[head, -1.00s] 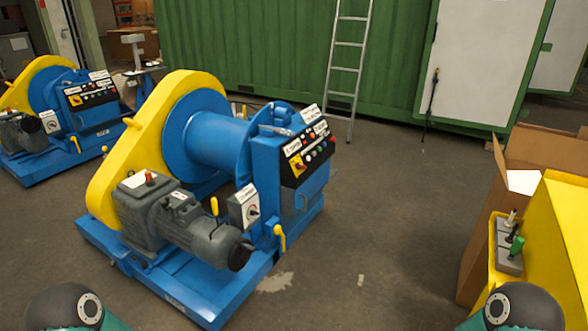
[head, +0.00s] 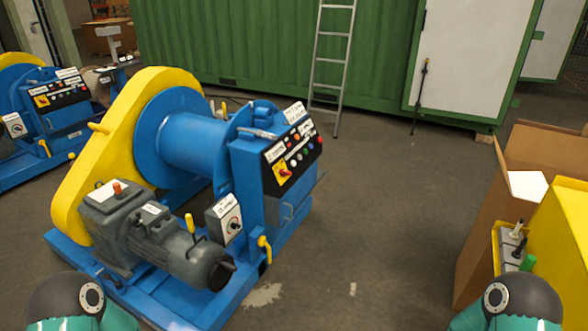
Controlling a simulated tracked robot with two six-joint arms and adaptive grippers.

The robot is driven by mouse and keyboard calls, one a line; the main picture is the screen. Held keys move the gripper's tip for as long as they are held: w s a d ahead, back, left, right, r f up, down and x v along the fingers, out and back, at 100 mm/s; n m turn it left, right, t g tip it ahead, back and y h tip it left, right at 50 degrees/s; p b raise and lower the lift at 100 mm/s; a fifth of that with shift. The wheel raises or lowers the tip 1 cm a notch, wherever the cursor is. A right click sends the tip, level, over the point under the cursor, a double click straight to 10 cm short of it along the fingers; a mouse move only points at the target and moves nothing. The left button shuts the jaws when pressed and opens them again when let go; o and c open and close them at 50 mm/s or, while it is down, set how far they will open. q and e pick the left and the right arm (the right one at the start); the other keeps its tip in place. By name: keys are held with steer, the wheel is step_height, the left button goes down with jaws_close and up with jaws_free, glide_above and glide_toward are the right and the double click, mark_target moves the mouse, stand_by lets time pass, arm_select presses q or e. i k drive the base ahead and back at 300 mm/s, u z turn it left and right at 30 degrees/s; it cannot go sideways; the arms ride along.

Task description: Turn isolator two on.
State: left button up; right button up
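A near blue and yellow winch (head: 190,140) stands left of centre. A grey box with a rotary knob and a white label (head: 225,217) is on its front, beside the grey motor (head: 160,240). The winch's black control panel (head: 292,157) carries a red-on-yellow rotary switch (head: 283,172) and several buttons. A second winch at the left edge has a similar knob box (head: 15,125) and panel (head: 62,93). The labels are too small to read, so I cannot tell which is isolator two. Neither gripper shows; only rounded dark and teal arm parts show at the bottom.
A yellow machine with a small lever box (head: 512,247) and an open cardboard box (head: 530,165) stand at the right. A ladder (head: 332,65) leans on a green container (head: 240,50) behind. Bare floor (head: 385,200) lies between the near winch and the right-hand machine.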

mark_target(283, 173)
steer(key=u, duration=0.25)
steer(key=k, duration=0.55)
steer(key=z, duration=0.25)
steer(key=i, duration=3.3)
steer(key=z, duration=0.2)
